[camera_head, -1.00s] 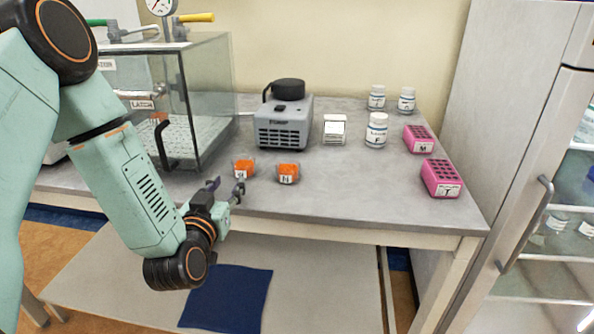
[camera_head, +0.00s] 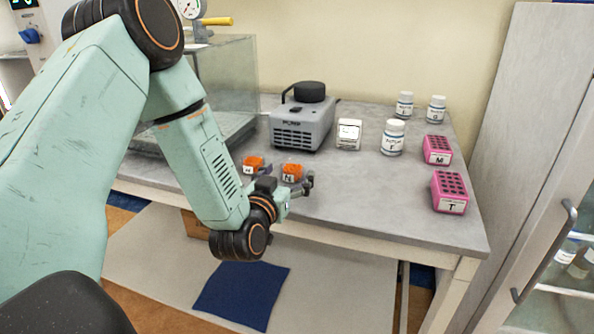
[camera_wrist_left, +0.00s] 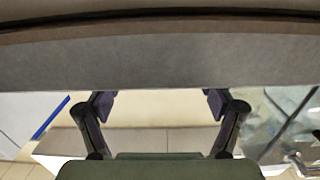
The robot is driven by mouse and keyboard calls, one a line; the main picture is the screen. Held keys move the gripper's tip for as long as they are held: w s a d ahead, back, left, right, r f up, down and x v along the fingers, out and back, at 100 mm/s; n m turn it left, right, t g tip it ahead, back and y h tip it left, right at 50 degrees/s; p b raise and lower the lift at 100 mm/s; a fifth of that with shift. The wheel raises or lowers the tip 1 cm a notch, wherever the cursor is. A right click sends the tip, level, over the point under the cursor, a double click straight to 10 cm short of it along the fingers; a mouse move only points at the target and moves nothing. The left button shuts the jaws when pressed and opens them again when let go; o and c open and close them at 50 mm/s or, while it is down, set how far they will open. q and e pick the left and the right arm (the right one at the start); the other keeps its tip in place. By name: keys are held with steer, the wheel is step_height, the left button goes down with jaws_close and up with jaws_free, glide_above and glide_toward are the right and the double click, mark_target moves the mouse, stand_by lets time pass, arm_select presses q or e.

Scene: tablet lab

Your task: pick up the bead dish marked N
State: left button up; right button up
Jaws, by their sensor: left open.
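Two small orange bead dishes with white labels sit near the table's front edge in the head view. The right dish (camera_head: 291,170) has a label that seems to read N. The left dish (camera_head: 253,162) has a label that looks like H, but it is too small to be sure. My left gripper (camera_head: 289,180) is open and empty, just in front of the right dish, partly overlapping it in the picture. In the left wrist view the open fingers (camera_wrist_left: 158,104) have nothing between them, and no dish shows. My right gripper is not in view.
Behind the dishes stand a grey device (camera_head: 300,125), a small white box (camera_head: 348,135) and several white bottles (camera_head: 393,138). Two pink racks (camera_head: 449,192) are at the right. A glass enclosure (camera_head: 225,75) stands at the left. The tabletop (camera_head: 370,200) right of the gripper is clear.

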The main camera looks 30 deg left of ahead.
mark_target(288, 172)
arm_select(q)
steer(key=w+a, duration=0.1)
steer(key=w+a+f+b, duration=0.1)
steer(key=w, duration=0.1)
steer(key=shift+w+f, duration=0.1)
steer(key=shift+w, duration=0.55)
steer(key=shift+w+d+r, duration=0.2)
steer(key=shift+d+r, duration=0.05)
steer(key=shift+d, duration=0.05)
steer(key=shift+a+f, duration=0.15)
steer(key=shift+a, duration=0.2)
steer(key=shift+c, duration=1.1)
steer(key=shift+d, duration=0.3)
steer(key=c, duration=0.4)
steer(key=shift+a, duration=0.2)
steer(key=c, duration=0.5)
steer(key=shift+d, duration=0.1)
steer(key=shift+c, duration=0.8)
